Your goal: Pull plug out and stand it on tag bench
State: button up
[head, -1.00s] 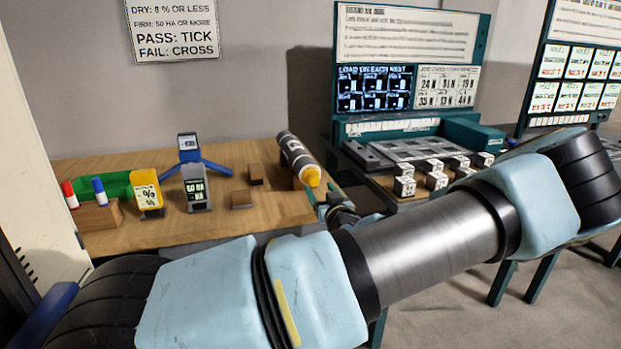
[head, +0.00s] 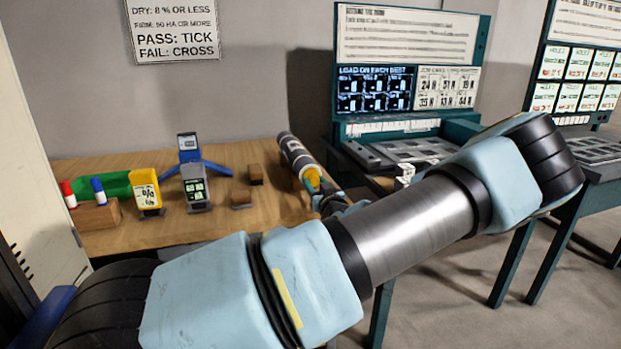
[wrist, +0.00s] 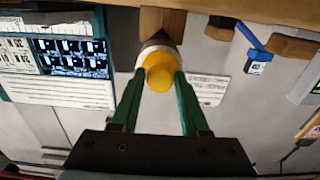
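A yellow plug (head: 312,175) sits in the near end of a dark grey and white roll (head: 295,154), which lies tilted on wooden support at the right of the wooden bench (head: 235,220). My gripper (head: 322,190) is at the plug end of the roll. In the wrist view, the two green fingers of my gripper (wrist: 160,77) stand apart, one on each side of the plug (wrist: 159,73). The fingertips are very close to its sides; firm contact does not show. My forearm hides part of the benches in the head view.
A teal bench (head: 465,130) with display boards stands to the right. My forearm crosses in front.

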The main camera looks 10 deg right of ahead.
jog(key=c, duration=0.6)
jog(key=shift+c, duration=0.2)
jog(key=shift+r, duration=0.1)
jog(key=s, duration=0.6)
jog(key=shift+d, duration=0.4)
dwell(0.4)
